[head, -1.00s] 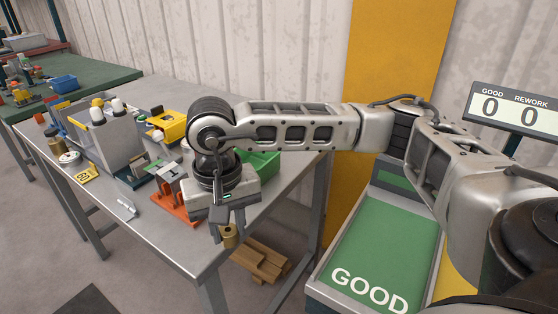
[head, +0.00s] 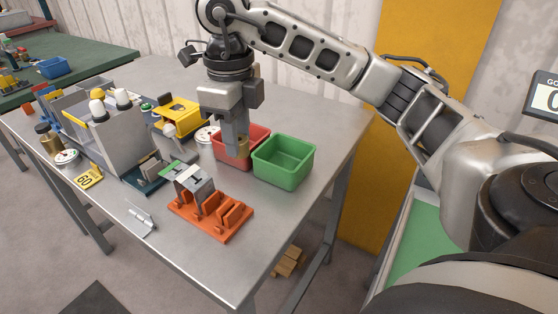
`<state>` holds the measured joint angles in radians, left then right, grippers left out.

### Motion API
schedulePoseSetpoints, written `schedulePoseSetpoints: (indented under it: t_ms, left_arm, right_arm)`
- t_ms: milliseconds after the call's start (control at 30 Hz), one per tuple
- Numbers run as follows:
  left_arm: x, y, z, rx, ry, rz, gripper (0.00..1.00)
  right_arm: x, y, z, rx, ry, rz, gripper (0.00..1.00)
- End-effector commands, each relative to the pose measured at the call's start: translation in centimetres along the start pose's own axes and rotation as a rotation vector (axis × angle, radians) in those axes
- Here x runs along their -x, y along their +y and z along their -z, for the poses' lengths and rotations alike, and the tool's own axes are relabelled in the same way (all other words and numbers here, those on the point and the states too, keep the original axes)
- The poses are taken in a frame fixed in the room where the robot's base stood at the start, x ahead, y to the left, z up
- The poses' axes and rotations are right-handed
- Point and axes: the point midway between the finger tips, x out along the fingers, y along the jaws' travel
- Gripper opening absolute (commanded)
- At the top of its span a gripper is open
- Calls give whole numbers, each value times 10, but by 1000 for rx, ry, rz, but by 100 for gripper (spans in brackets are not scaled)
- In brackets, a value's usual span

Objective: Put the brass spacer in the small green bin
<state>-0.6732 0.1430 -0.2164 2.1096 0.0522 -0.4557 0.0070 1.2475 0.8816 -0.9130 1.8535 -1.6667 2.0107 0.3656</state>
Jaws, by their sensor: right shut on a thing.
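The brass spacer (head: 242,147) is a small gold-coloured cylinder between the fingertips of my right gripper (head: 236,142). The gripper points down and is shut on it. In the head view the spacer shows in front of the small red bin (head: 222,153); I cannot tell whether it is above or inside that bin's opening. The small green bin (head: 284,163) stands just to the right of the red bin on the grey table. Its inside looks empty. My left gripper is not in view.
An orange rack (head: 212,218) with grey blocks stands in front of the bins. A bent metal piece (head: 141,219), a yellow tag (head: 88,178) and a grey caddy (head: 118,140) are to the left. The table (head: 262,215) is clear right of the rack.

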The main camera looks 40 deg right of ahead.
Motion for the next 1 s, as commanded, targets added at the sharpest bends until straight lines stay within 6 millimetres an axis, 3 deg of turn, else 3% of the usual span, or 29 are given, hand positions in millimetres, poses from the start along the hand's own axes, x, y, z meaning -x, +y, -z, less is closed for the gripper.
schedulePoseSetpoints:
  t_ms: [300,500,833,1000]
  left_arm:
    - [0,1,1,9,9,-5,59]
    - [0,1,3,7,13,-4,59]
    - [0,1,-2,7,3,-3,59]
    - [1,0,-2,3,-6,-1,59]
  right_arm:
    - [-34,-73,26,-9,7,-1,5]
    - [-70,-103,36,-3,5,-1,5]
    - [-97,-124,43,-1,5,1,5]
    - [-121,-123,42,2,4,-1,5]
